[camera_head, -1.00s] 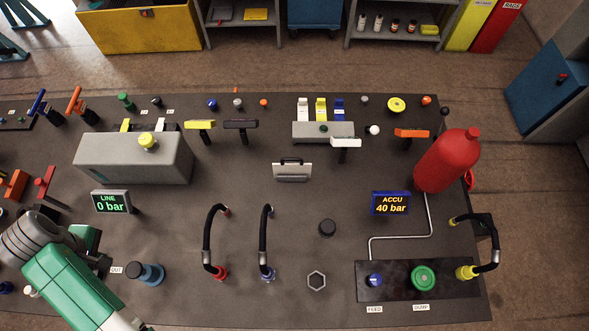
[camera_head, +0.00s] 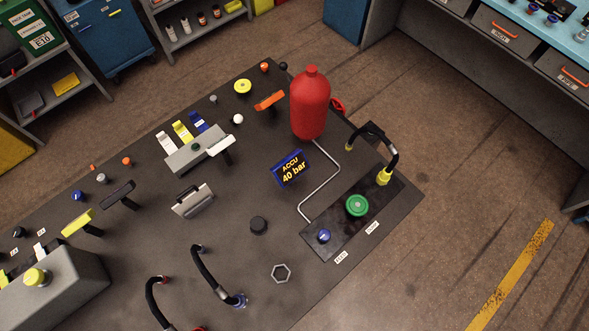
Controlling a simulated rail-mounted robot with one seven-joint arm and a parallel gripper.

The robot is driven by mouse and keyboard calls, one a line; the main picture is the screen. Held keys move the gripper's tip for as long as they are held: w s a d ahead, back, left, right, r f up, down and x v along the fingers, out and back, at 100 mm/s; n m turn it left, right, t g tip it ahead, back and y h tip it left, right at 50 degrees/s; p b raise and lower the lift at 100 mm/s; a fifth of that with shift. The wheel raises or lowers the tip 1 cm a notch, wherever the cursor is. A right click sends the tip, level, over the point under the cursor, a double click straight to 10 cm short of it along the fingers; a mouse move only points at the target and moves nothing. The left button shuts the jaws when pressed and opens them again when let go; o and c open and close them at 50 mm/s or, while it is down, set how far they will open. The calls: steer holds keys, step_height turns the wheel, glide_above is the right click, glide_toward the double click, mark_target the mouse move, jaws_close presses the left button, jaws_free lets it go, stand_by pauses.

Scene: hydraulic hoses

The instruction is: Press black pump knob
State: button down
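A smaller black knob (camera_head: 283,66) is at the far edge of the bench, near the red cylinder (camera_head: 311,104). No label in view says which one is the pump knob. My gripper is not in view.
A dark plate with a green knob (camera_head: 357,205) and a blue knob (camera_head: 324,236) lies at the bench's right end. A black hose (camera_head: 375,134) arches beside it.

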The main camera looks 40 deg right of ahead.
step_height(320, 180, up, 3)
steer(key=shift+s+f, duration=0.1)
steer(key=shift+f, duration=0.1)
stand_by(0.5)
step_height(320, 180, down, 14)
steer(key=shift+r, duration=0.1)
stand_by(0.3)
